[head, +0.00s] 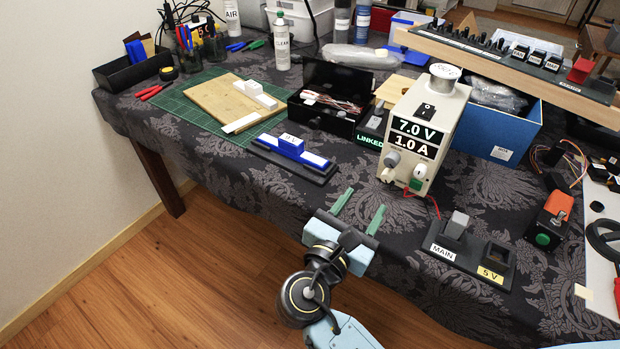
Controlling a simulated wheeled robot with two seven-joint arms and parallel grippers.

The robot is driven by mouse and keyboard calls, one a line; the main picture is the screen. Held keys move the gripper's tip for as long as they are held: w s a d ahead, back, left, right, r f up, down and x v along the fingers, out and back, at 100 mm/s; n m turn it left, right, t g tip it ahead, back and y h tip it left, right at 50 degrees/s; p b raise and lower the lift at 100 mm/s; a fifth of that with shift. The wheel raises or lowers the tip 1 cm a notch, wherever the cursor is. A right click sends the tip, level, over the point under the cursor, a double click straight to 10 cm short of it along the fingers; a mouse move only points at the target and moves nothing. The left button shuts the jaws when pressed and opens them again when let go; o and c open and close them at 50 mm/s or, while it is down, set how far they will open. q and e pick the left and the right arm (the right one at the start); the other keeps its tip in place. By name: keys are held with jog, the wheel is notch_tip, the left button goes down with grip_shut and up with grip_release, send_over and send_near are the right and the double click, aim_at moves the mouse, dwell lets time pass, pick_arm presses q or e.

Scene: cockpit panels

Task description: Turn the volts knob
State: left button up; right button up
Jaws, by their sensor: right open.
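A cream power supply (436,108) stands at the table's front, its display reading 7.0 V and 1.0 A. On its lower front are a grey knob (392,160) at the left and a smaller pale knob (420,170) at the right, above a green part. I cannot read which knob is the volts one. My right gripper (363,207) is open and empty, with green fingers pointing toward the table. It is in front of and left of the supply, apart from the knobs. My left gripper is not in view.
A black base with MAIN and 5V labels (468,250) sits right of the supply, with a red wire nearby. A blue-and-white block on a black tray (291,158) and an open black box (325,115) lie to the left. Patterned cloth is clear around my gripper.

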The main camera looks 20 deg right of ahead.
aim_at(389, 164)
jog(key=b+x, duration=0.1)
jog(key=x, duration=0.5)
jog(key=b+x, duration=0.2)
jog(key=x, duration=0.4)
jog(key=shift+w+d+f, duration=0.2)
jog(key=shift+w+f, duration=0.05)
jog(key=shift+w+d, duration=0.3)
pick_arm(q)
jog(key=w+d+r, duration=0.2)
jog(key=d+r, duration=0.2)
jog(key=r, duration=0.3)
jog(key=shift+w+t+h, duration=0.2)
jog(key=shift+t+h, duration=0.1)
pick_arm(e)
jog(key=c, duration=1)
